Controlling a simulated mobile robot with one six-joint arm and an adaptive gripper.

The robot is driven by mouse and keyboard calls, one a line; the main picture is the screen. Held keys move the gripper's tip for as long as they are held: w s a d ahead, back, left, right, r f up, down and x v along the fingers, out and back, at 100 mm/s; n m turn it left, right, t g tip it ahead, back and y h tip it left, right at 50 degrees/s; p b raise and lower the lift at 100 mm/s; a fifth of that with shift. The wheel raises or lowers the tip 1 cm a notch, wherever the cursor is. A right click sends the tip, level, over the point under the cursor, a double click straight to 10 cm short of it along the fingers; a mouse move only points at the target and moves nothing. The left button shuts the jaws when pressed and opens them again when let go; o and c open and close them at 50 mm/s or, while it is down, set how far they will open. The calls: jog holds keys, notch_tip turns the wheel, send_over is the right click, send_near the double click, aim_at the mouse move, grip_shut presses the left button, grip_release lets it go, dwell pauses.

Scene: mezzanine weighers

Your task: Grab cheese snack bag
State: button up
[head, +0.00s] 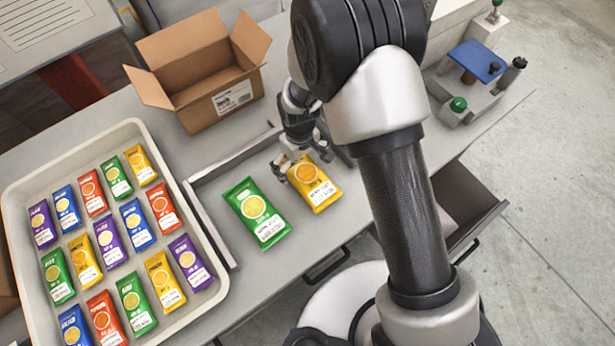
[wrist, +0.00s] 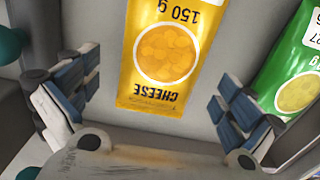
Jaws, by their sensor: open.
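The yellow cheese snack bag (head: 317,186) lies flat on the grey worktop, to the right of a green bag. In the wrist view the cheese bag (wrist: 168,52) shows its printed word CHEESE upside down, and its upper part runs out of the frame. My gripper (head: 294,165) is over the bag's left upper edge in the head view. In the wrist view my gripper (wrist: 160,95) is open, with its fingers spread to either side of the bag and apart from it. The bag's end lies between the fingers, and nothing is held.
A green bag (head: 257,213) lies close to the left of the cheese bag. A white tray (head: 226,290) with several coloured bags stands at left. An open cardboard box (head: 206,86) stands behind. A metal rail (head: 235,153) lies between tray and bags. An open drawer (head: 462,205) is at right.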

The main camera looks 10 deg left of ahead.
jog(key=shift+f, duration=0.95)
jog(key=shift+c, duration=0.6)
jog(key=c, duration=1.1)
jog(key=shift+o, duration=0.2)
jog(key=shift+r, duration=0.1)
